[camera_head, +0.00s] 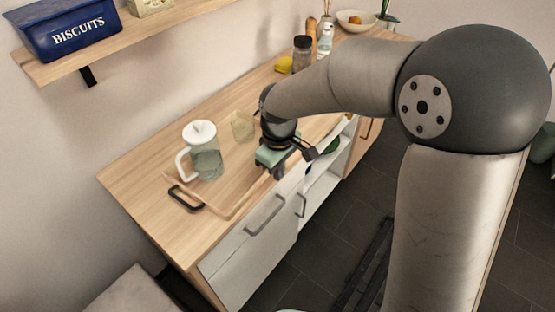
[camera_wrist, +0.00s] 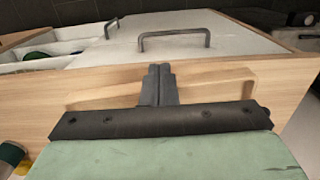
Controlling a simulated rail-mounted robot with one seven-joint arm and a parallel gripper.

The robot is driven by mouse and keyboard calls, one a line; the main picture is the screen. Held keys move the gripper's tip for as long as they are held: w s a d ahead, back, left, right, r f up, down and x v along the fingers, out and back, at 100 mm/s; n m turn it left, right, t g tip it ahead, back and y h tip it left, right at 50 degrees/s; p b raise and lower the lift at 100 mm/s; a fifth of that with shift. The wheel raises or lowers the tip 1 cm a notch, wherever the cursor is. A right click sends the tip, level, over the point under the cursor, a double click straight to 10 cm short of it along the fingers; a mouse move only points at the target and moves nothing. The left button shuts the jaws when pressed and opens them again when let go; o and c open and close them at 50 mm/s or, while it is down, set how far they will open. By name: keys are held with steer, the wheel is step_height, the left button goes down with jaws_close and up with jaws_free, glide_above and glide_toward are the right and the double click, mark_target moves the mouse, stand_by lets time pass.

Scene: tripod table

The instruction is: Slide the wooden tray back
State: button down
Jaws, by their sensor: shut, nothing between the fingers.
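The wooden tray (camera_head: 234,208) lies on the light wood counter in the head view, close to the counter's front edge. Its black handle (camera_head: 186,200) shows at the left end. A glass jug with a white lid (camera_head: 206,160) and a glass tumbler (camera_head: 242,126) stand on or behind it. My gripper (camera_head: 279,171) is low over the tray's front side and hides its right part. In the wrist view my gripper's fingers (camera_wrist: 158,82) are shut and empty, in line with the tray's long rim (camera_wrist: 222,91). I cannot tell whether they touch it.
The counter (camera_head: 128,177) is clear at the left end. A dark-lidded jar (camera_head: 302,54), bottles and a yellow item (camera_head: 284,65) stand toward its far end. Below the front edge are a white drawer front (camera_head: 250,245) with handles and open shelves. A shelf holds a blue biscuit tin (camera_head: 68,28).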

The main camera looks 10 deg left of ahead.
steer(key=shift+w+a+f+p, duration=0.3)
steer(key=shift+a+f, duration=0.3)
steer(key=shift+f, duration=0.35)
steer(key=shift+w+a+f+p, duration=0.15)
steer(key=shift+w+a+f, duration=0.3)
steer(key=shift+f, duration=0.55)
steer(key=shift+w+a+f+p, duration=0.25)
steer(key=shift+a+f, duration=0.45)
steer(key=shift+f, duration=0.25)
